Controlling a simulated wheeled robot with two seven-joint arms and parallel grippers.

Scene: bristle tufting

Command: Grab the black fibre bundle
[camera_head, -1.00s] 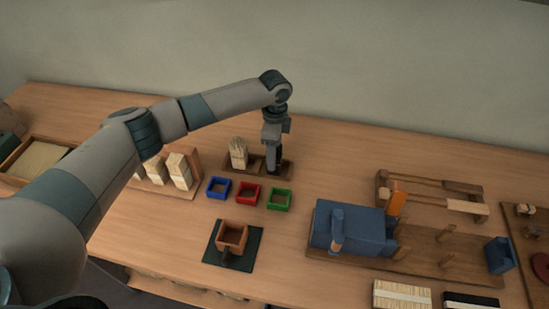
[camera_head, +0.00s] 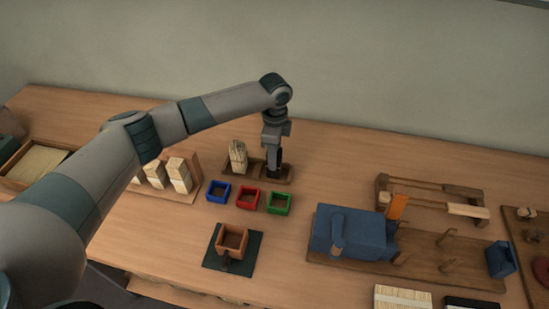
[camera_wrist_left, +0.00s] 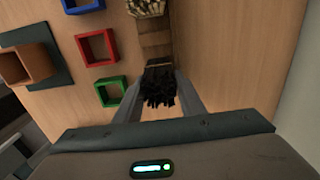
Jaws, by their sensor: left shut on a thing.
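The black fibre bundle (camera_wrist_left: 159,88) shows in the left wrist view between the fingers of my left gripper (camera_wrist_left: 158,97), which is shut on it. In the head view my left gripper (camera_head: 272,168) points down at the right part of a wooden stand (camera_head: 250,172). Whether the bundle still rests on the stand or is slightly above it, I cannot tell. My right gripper is not in view.
A pale fibre bundle (camera_head: 238,156) stands on the same stand, to the left. Blue (camera_head: 218,191), red (camera_head: 249,199) and green (camera_head: 278,204) square frames lie in front. A blue machine (camera_head: 350,232) on a board stands at the right.

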